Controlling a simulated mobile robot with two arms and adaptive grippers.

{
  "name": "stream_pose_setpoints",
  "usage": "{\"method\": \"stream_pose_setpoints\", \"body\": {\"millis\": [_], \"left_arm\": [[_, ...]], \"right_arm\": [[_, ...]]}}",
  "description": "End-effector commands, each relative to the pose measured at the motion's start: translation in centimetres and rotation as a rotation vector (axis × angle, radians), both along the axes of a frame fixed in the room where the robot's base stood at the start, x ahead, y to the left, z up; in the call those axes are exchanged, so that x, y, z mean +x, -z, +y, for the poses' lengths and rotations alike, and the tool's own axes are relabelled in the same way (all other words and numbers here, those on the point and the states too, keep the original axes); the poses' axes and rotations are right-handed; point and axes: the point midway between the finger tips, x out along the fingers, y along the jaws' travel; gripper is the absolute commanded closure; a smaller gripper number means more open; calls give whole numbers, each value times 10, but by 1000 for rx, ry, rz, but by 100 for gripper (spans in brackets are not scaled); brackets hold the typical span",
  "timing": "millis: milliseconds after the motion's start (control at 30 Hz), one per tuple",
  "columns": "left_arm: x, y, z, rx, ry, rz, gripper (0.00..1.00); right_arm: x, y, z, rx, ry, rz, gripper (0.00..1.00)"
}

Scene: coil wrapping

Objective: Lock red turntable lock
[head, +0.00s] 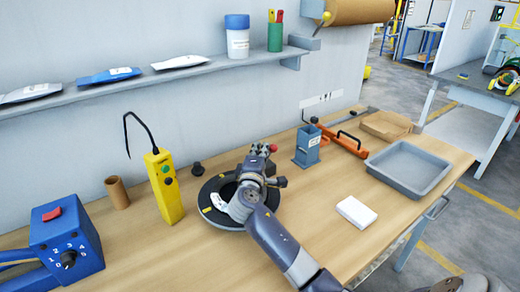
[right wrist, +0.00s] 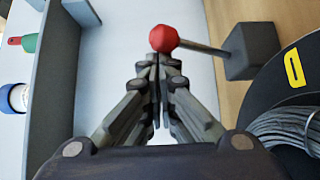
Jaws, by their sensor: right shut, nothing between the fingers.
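In the right wrist view the red knob (right wrist: 163,38) sits on a thin rod leading to a dark grey block (right wrist: 250,50). My right gripper (right wrist: 158,65) is shut and empty, its fingertips close to the knob; I cannot tell if they touch. The black turntable (head: 207,213) lies below my right arm, partly hidden. A grey wire coil (right wrist: 292,128) lies on it beside a yellow mark. My left gripper is out of view.
A yellow button box (head: 163,187) and a blue dial box (head: 66,240) stand to the left. A blue-grey holder (head: 307,146), orange tool (head: 343,138), grey tray (head: 408,168) and white block (head: 356,212) are to the right. A wall shelf (head: 150,80) runs above.

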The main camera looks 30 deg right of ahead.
Motion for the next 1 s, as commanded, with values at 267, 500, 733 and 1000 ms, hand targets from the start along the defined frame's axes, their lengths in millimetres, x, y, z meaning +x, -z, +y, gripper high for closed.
{"method": "stream_pose_setpoints", "body": {"millis": [267, 500, 733, 1000], "left_arm": [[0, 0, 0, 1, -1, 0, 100], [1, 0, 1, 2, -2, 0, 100], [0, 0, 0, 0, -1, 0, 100], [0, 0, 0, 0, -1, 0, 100]], "right_arm": [[0, 1, -1, 0, 2, 1, 100], [-11, 1, 10, 2, 0, 1, 100], [-45, 2, 44, 3, -2, 2, 100], [-79, 1, 75, 2, -1, 2, 100]]}}
